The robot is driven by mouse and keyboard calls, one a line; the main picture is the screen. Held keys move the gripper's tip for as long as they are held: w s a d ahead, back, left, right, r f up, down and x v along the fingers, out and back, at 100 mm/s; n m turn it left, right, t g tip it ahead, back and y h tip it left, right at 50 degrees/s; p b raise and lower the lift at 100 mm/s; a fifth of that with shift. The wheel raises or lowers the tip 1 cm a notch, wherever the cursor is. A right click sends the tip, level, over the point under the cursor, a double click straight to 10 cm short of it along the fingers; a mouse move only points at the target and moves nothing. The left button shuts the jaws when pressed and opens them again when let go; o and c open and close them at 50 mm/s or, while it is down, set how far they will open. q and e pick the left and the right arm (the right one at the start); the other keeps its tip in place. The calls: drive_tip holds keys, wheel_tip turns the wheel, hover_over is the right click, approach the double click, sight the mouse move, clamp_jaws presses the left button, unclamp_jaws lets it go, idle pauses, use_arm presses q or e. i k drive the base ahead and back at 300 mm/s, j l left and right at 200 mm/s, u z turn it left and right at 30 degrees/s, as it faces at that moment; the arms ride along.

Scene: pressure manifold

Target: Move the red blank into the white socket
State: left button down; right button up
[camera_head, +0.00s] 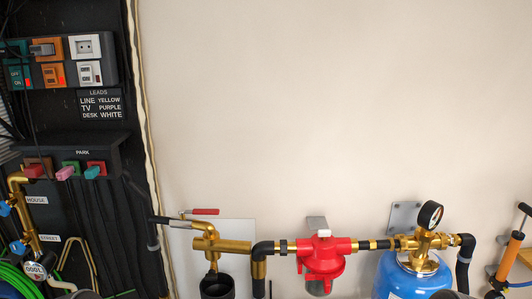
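A red blank (33,171) sits in a brown holder at the left of the strip labelled PARK. A pink blank (65,173) in a green holder and a teal blank (92,172) in a red holder are to its right. The white socket (84,47) is at the upper right of the grey outlet block, and nothing is plugged into its face. A white unit (89,73) with dark openings is directly below it. Neither of my grippers is in view.
A grey plug (42,49) sits in the orange socket left of the white one. Dark cables hang at the far left. Brass pipework, a red regulator (323,258) and a blue tank (414,278) line the lower wall. The upper wall is bare.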

sight(35, 171)
drive_tip(key=u, duration=1.35)
